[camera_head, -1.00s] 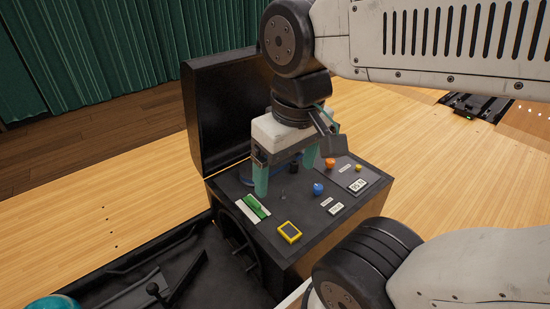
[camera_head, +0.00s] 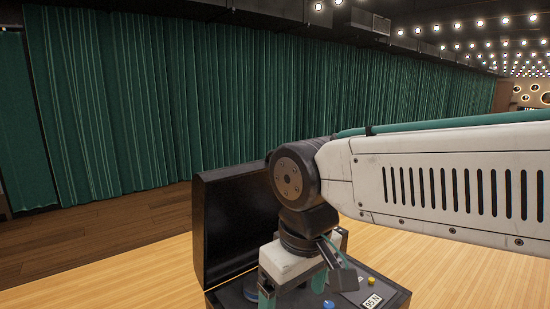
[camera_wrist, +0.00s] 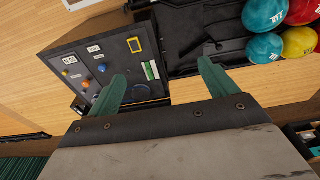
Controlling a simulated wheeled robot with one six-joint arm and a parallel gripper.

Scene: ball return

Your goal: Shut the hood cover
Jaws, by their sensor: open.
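The hood cover (camera_head: 232,222) is a black panel standing raised at the back left of the ball return's control box in the head view. The control panel (camera_head: 385,288) below it is uncovered, with a blue knob, a yellow knob and a label showing. In the wrist view the panel (camera_wrist: 100,62) shows its knobs, labels, yellow-framed button and green switch. My gripper (camera_head: 288,290) hangs over the panel, in front of the cover. Its two green fingers (camera_wrist: 160,85) are spread apart with nothing between them. Whether a finger touches the panel is not clear.
Several coloured balls (camera_wrist: 280,25) lie in the black tray (camera_wrist: 190,40) beside the box in the wrist view. A green curtain (camera_head: 170,100) hangs behind. The wooden floor (camera_head: 120,265) to the left of the box is clear.

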